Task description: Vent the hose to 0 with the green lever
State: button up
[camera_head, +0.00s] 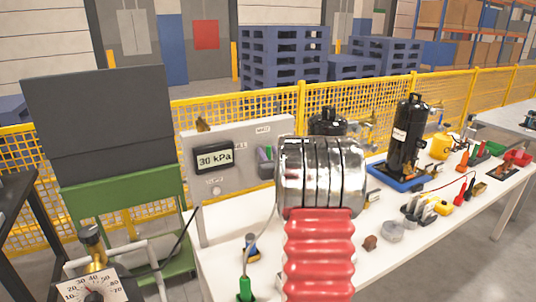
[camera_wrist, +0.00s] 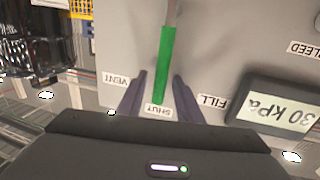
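The green lever (camera_wrist: 166,65) stands out from a grey panel in the wrist view, its end at the SHUT label (camera_wrist: 158,111). The VENT label (camera_wrist: 117,80) is to its left and the FILL label (camera_wrist: 212,102) to its right. My gripper (camera_wrist: 160,75) is open, one dark finger on each side of the lever, with gaps visible between. The pressure display (camera_wrist: 276,113) reads 30 kPa. It also shows on the panel in the head view (camera_head: 214,157). In the head view a chrome and red ribbed part hides most of my gripper and the lever.
A white bench (camera_head: 400,251) runs right from the panel, with a black compressor (camera_head: 407,135) in a blue tray and several small tools. A yellow fence (camera_head: 283,107) stands behind.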

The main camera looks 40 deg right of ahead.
jog(key=shift+c, duration=0.3)
grip_shut()
jog(key=shift+a, duration=0.1)
dwell(0.4)
